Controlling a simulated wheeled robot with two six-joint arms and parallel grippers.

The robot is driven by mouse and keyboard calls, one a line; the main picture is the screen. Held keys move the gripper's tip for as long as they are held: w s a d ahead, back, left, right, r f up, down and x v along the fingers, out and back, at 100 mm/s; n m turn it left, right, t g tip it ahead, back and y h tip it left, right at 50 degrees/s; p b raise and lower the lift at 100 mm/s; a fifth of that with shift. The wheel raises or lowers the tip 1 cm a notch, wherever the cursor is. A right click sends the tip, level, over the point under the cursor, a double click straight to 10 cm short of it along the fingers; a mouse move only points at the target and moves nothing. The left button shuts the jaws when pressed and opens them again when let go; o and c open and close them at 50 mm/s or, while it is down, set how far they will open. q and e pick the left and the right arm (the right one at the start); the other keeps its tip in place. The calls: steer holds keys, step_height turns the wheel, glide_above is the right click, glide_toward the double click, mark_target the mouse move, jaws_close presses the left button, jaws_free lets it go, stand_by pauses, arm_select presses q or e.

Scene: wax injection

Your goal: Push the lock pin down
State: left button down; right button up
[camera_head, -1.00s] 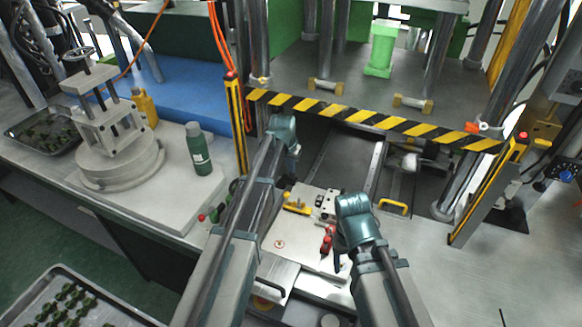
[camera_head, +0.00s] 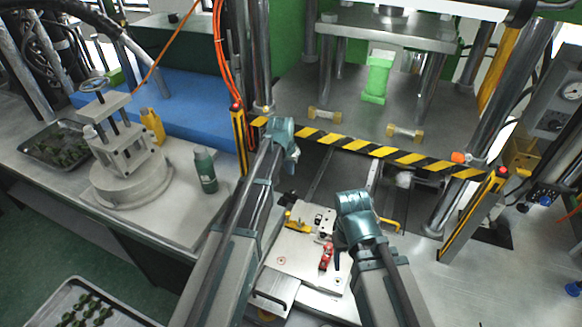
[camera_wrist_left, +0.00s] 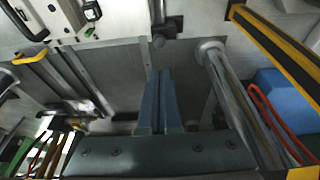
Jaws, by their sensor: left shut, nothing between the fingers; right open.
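A pale metal mold plate (camera_head: 292,262) lies on the press bed between my arms. It carries a red toggle-like part (camera_head: 326,256), a yellow handle (camera_head: 294,221) and a small block with dark holes. I cannot tell for certain which part is the lock pin. My left gripper (camera_head: 294,156) is beyond the plate, near the striped bar, apart from the plate. In the left wrist view its two fingers (camera_wrist_left: 160,98) are shut together with nothing between them. My right gripper (camera_head: 338,246) is open beside the red part; its fingers are mostly hidden behind the wrist.
A yellow-black striped bar (camera_head: 375,151) crosses the press front. A green bottle (camera_head: 205,170) and a round-based fixture (camera_head: 130,187) stand on the left bench. A tray of green pieces (camera_head: 75,312) is at lower left. The right tabletop is mostly clear.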

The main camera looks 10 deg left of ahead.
arm_select(q)
steer(key=shift+p+v, duration=0.6)
steer(key=shift+v, duration=0.6)
arm_select(e)
step_height(320, 180, up, 2)
steer(key=shift+r, duration=0.15)
arm_select(q)
steer(key=s+d+f+g+b, duration=0.1)
steer(key=s+d+f+b, duration=0.2)
steer(key=s, duration=0.7)
steer(key=s+d+f+m+g+y+b, duration=0.1)
steer(key=s+d+f+b, duration=0.2)
steer(key=s, duration=0.6)
steer(key=s+d+f+g+b, duration=0.1)
steer(key=s+d+f+b, duration=0.2)
steer(key=s, duration=0.7)
steer(key=shift+s+d+f+m+g+y, duration=0.3)
steer(key=shift+d+f+m+y, duration=0.1)
steer(key=shift+d+f, duration=0.3)
arm_select(e)
step_height(320, 180, down, 10)
steer(key=shift+d+r, duration=0.25)
